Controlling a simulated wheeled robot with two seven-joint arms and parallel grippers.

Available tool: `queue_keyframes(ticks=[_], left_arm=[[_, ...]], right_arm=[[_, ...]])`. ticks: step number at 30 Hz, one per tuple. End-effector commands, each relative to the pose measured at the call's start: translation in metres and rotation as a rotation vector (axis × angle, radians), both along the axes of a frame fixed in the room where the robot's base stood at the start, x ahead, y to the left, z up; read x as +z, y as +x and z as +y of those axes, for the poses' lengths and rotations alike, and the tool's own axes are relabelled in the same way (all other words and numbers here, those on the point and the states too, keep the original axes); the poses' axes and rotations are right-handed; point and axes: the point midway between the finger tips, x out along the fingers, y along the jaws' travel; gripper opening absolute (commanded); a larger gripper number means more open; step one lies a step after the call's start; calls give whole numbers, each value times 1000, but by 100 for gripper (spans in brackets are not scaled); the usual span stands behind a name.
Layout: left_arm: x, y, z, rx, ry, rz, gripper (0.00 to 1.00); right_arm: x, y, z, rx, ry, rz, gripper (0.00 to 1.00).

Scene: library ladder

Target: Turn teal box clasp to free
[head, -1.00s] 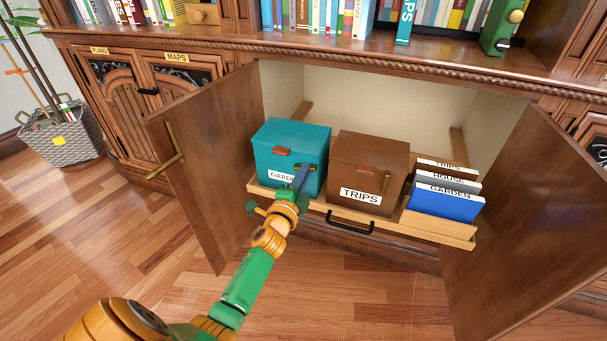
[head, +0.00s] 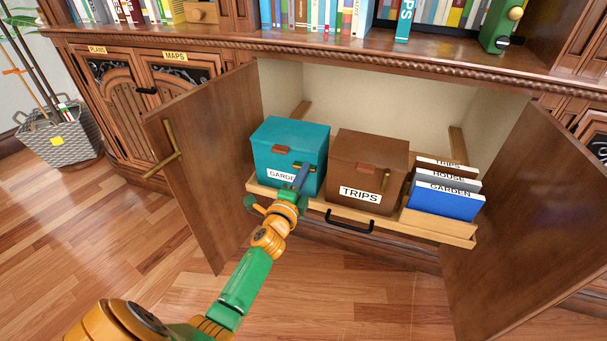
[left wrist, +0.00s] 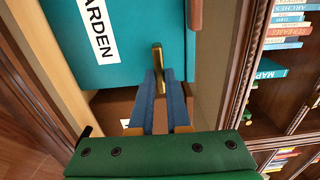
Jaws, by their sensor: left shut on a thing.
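The teal box (head: 277,147) with a GARDEN label stands in the left of the pull-out tray (head: 440,232), its lid down. Its small brass clasp (left wrist: 157,58) is on the front, right of the label, and lies roughly crosswise to the box's height. My left gripper (head: 302,177) reaches in from the front left. Its blue fingers are shut on the clasp, as the left wrist view (left wrist: 159,84) also shows. In the head view the fingers partly cover the clasp and the label's end. My right gripper is not in view.
A brown TRIPS box (head: 362,165) with an upright clasp (head: 385,181) stands close on the right. Further right are file cards (head: 445,202). Open cabinet doors flank the tray, left (head: 205,165) and right (head: 520,215). The floor in front is clear.

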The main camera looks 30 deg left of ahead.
Motion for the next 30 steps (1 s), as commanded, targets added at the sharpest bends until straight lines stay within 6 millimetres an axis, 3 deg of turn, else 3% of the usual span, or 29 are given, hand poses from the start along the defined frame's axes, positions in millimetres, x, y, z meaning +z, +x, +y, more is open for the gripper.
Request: queue_keyframes(ticks=[1, 4, 14, 24, 30], left_arm=[[0, 0, 0, 1, 2, 1, 17], [0, 0, 0, 1, 1, 1, 44], [0, -3, -1, 0, 0, 2, 45], [0, -64, -15, 1, -1, 3, 45], [0, -70, -16, 1, 1, 1, 45]], right_arm=[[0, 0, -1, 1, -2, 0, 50], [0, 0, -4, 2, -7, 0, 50], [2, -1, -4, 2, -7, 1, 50], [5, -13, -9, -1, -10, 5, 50], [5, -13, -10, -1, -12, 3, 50]])
